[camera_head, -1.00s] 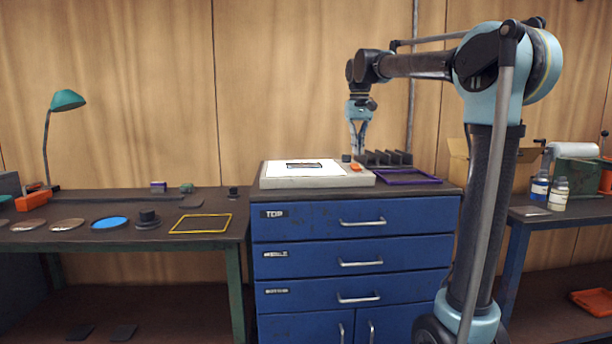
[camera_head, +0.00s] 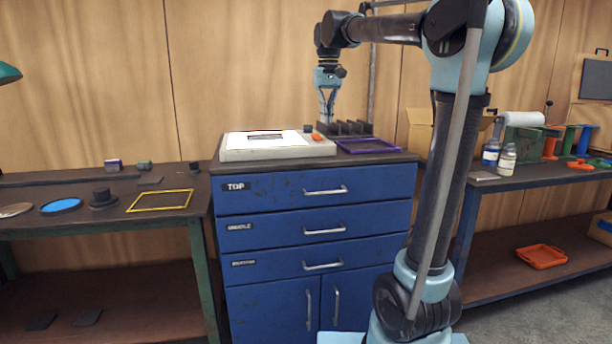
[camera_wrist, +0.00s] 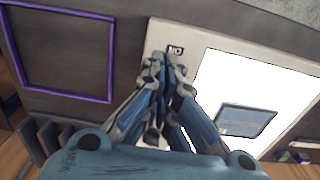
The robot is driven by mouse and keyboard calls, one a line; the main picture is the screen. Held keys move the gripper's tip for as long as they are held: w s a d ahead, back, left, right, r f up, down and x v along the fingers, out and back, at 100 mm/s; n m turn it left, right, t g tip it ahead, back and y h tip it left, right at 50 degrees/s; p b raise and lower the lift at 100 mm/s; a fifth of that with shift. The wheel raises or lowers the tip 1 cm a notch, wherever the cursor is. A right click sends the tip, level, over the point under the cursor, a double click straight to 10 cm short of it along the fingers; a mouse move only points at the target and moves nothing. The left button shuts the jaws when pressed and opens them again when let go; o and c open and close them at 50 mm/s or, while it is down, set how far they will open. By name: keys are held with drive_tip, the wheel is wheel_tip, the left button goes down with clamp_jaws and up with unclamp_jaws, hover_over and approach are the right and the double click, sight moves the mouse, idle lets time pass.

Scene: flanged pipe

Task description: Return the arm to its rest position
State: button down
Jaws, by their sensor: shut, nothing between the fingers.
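My gripper (camera_head: 327,116) is shut and empty. In the head view it points down above the back right of the blue drawer cabinet (camera_head: 318,208), near the white-topped slab (camera_head: 236,152) and the dark slotted rack (camera_head: 345,128). My arm rises from the base at the right and reaches left over the cabinet. In the wrist view the closed fingers (camera_wrist: 165,68) show over the edge of the slab (camera_wrist: 222,40), with nothing between them. The exact height of the fingertips above the slab cannot be told.
A purple frame (camera_head: 398,149) lies on the cabinet's right side. The left bench holds a yellow frame (camera_head: 130,207), a blue disc (camera_head: 61,205) and a dark flanged part (camera_head: 102,199). The right bench holds bottles (camera_head: 507,160); an orange tray (camera_head: 541,257) sits below.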

drive_tip(key=shift+m+t, duration=0.3)
drive_tip(key=shift+m, duration=0.1)
drive_tip(key=s+d+f, duration=0.7)
drive_tip(key=shift+s+d, duration=0.1)
drive_tip(key=shift+s, duration=0.05)
drive_tip(key=s+d+f, duration=0.3)
drive_tip(key=s+f, duration=0.4)
drive_tip(key=f, duration=0.3)
drive_tip(key=s+d+f+m+t, duration=0.1)
drive_tip(key=s+d+f, duration=0.3)
drive_tip(key=s+f, duration=0.4)
drive_tip(key=s+d+f+m, duration=0.1)
drive_tip(key=s+d+f, duration=0.3)
drive_tip(key=s+f, duration=0.3)
wheel_tip(320, 180, down, 5)
drive_tip(key=shift+s+r, duration=0.1)
drive_tip(key=shift+s, duration=0.05)
